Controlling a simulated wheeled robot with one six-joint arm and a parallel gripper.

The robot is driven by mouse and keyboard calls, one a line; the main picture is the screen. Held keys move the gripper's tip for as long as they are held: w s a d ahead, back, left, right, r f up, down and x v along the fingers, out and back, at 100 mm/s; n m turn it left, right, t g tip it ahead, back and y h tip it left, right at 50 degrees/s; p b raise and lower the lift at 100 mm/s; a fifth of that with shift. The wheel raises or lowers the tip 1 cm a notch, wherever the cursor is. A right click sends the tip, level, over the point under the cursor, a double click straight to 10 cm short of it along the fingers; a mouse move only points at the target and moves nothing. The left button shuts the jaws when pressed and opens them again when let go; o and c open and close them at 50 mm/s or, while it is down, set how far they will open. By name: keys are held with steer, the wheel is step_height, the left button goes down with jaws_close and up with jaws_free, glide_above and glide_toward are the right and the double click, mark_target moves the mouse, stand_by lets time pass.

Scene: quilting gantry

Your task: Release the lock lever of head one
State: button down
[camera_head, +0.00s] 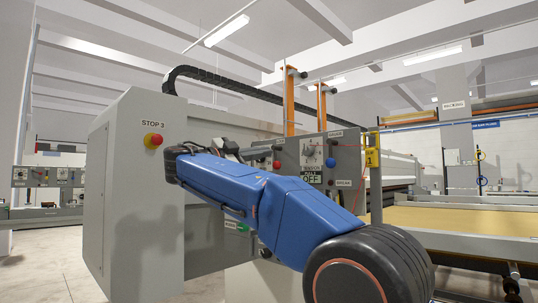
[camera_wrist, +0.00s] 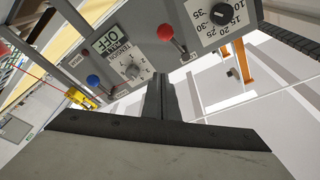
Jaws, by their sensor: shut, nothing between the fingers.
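The grey control panel (camera_head: 315,147) carries levers and dials. A lever with a red ball (camera_wrist: 165,32) on a silver shaft sits on the panel in the wrist view; its red ball also shows in the head view (camera_head: 277,164). A lever with a blue ball (camera_wrist: 93,80) sits by the tension dial (camera_wrist: 132,71), and shows in the head view (camera_head: 331,162). I cannot read which lever belongs to head one. My gripper (camera_wrist: 160,78) is shut and empty, its fingertips in front of the panel's edge, below the red-ball lever in the wrist view and apart from it.
A numbered dial (camera_wrist: 220,14) is close to the red-ball lever. An OFF display (camera_wrist: 107,39) and a red button (camera_head: 332,196) are on the panel. A red STOP 3 button (camera_head: 153,140) is on the grey cabinet. A yellow box (camera_head: 372,157) hangs at right.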

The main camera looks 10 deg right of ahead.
steer(key=v, duration=0.5)
steer(key=shift+s+a+f, duration=0.15)
steer(key=shift+s+a, duration=0.05)
steer(key=shift+a, duration=0.15)
